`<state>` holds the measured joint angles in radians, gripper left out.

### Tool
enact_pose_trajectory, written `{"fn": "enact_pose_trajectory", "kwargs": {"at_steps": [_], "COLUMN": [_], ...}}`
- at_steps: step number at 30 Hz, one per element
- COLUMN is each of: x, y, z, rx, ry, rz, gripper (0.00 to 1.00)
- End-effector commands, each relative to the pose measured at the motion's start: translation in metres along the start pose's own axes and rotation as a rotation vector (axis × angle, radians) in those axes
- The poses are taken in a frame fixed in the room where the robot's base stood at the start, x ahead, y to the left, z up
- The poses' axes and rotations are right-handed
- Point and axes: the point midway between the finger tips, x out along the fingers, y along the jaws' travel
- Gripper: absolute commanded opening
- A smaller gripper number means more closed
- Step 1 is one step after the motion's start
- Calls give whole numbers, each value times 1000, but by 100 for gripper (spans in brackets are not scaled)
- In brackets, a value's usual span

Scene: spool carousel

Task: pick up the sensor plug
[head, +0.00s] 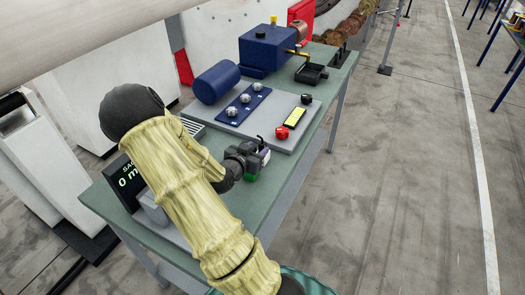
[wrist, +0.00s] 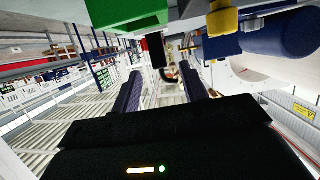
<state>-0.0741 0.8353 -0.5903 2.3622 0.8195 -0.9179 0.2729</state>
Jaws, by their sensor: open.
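My gripper (head: 258,160) is low over the front part of the green workbench (head: 235,198) in the head view. In the wrist view my gripper (wrist: 162,76) has its two dark fingers apart, with nothing clearly held between them. A small black block (wrist: 157,50) and a dark curved piece with a reddish part show beyond the fingertips. I cannot tell whether either is the sensor plug. In the head view a small dark piece with a thin upright stub (head: 261,142) shows at the gripper, partly hidden by it. No plug can be named with certainty.
A black display (head: 127,180) stands left of my arm. Open floor lies to the right.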

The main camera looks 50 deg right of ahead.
Motion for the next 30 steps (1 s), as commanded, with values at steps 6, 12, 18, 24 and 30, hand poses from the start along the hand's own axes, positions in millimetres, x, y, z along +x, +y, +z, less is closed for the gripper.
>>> {"fn": "enact_pose_trajectory", "kwargs": {"at_steps": [6,12,18,24,30], "x": [30,49,49,49,49], "y": [1,0,0,0,0], "z": [-6,-3,-2,-2,-2], "rx": [0,0,1,0,0], "ry": [0,-1,-1,0,0], "rz": [4,2,1,1,2], "gripper": [44,44,44,44,26]}}
